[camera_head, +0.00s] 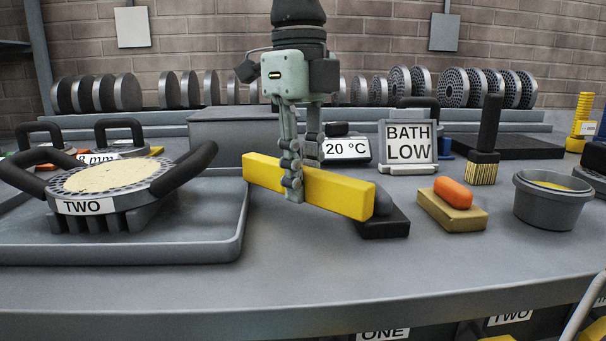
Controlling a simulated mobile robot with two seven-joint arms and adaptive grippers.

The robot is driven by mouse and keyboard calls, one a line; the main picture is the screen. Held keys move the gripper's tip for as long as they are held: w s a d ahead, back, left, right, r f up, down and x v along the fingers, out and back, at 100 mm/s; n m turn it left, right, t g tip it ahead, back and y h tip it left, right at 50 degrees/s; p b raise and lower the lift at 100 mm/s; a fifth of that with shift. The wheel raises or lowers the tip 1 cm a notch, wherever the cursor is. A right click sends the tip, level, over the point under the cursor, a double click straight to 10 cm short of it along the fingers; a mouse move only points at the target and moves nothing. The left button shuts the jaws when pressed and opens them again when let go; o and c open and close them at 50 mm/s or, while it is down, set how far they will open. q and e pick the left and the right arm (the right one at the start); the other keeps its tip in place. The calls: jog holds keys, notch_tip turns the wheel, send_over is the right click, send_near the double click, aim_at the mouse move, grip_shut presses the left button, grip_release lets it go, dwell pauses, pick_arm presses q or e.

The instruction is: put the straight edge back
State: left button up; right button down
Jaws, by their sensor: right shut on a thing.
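A long yellow bar, the straight edge (335,191), is held in the air above the bench, level and slanting a little toward the front right. My right gripper (293,185) comes down from above and is shut on it left of its middle. The bar's near right end hangs in front of a dark block with a rounded grey knob (384,215). My left gripper is not in view.
A grey tray (215,245) at left holds a die labelled TWO (110,180) with two black handles. A BATH LOW sign (408,145), a brush (484,145), an orange-topped block (452,205) and a grey bucket (550,203) stand at right. The front bench (330,270) is clear.

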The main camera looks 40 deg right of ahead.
jog(key=shift+c, duration=0.5)
grip_release()
jog(key=shift+r, duration=0.15)
dwell(0.5)
jog(key=shift+w+r+p, duration=0.15)
jog(key=shift+r+p, duration=0.25)
jog(key=shift+r, duration=4)
jog(key=shift+f, duration=0.1)
jog(key=shift+f, duration=2.65)
